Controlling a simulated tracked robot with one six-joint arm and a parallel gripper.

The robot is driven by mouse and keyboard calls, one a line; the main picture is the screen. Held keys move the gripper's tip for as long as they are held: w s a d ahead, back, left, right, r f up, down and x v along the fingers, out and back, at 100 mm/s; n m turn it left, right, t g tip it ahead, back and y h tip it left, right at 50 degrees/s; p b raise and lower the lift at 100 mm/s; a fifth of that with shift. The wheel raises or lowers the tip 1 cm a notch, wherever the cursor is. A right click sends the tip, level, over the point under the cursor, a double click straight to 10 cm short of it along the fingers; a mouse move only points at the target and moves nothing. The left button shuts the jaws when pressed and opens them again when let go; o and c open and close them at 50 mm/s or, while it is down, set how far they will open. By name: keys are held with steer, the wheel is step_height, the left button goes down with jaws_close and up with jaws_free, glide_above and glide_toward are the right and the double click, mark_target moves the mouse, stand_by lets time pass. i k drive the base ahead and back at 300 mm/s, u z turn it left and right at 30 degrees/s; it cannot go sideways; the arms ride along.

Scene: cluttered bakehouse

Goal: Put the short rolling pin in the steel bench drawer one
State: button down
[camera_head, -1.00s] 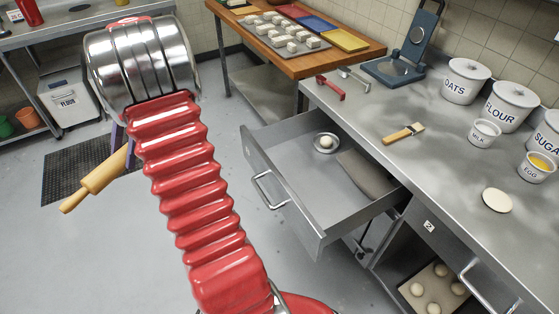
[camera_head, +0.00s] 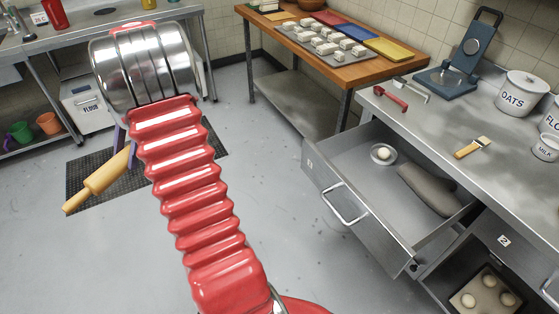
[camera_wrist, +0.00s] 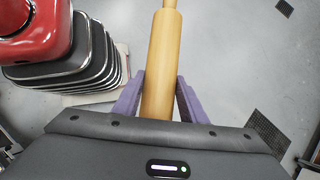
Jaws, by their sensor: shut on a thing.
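The short rolling pin (camera_head: 97,184) is pale wood and hangs tilted above the floor at the left of the head view, partly hidden behind my arm. My gripper (camera_wrist: 160,96) is shut on the rolling pin (camera_wrist: 162,62), with a purple finger on each side of it in the wrist view. The steel bench drawer one (camera_head: 395,215) is pulled open at the right, apart from my gripper. A small dish with a pale ball (camera_head: 383,153) and a grey-brown folded cloth (camera_head: 428,188) lie in it.
The steel bench top (camera_head: 440,118) holds a red-handled tool (camera_head: 390,99), a brush (camera_head: 472,147), a blue press (camera_head: 462,65) and white tubs. A lower compartment holds a tray of dough balls (camera_head: 487,299). Clear floor lies between my arm and the drawer.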

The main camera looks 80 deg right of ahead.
mark_target(372, 199)
steer(key=u, duration=0.4)
steer(key=i, duration=0.5)
steer(key=z, duration=2.05)
steer(key=i, duration=0.15)
steer(key=z, duration=1.85)
